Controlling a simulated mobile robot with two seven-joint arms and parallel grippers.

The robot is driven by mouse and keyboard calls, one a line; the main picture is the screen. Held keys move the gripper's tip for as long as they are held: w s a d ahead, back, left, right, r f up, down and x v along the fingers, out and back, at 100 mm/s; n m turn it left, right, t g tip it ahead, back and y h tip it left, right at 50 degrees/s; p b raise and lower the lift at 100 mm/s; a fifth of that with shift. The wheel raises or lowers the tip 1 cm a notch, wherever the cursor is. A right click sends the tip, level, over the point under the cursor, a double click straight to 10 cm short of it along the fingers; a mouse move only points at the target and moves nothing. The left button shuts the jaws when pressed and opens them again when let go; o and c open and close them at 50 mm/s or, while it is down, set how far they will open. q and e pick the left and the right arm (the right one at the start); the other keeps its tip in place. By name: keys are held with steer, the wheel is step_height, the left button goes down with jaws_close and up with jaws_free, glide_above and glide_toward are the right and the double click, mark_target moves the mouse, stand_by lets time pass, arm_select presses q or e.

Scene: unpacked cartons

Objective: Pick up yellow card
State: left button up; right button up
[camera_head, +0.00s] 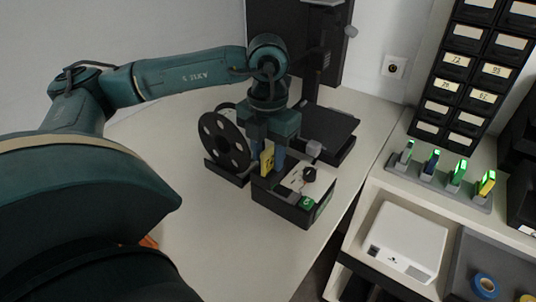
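The yellow card (267,159) stands upright at the left end of a black box-like device (290,207) with a light top panel on the white table. My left gripper (268,155) points down over it, with one finger on each side of the card. The fingers are apart, and the card fills most of the gap. I cannot tell whether they press on it or only surround it. The card's lower edge meets the device's edge in the picture. My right gripper is not in view.
A black spool (224,140) stands just left of the gripper. A black machine (325,130) is behind. To the right are a holder with several lit sticks (440,181), a white box (405,240), a drawer cabinet (468,75) and a blue tape roll (486,286). The front table is clear.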

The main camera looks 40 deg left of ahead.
mark_target(269, 149)
arm_select(q)
jaws_close()
steer(key=shift+r, duration=0.1)
stand_by(0.4)
step_height(269, 149, up, 10)
stand_by(0.5)
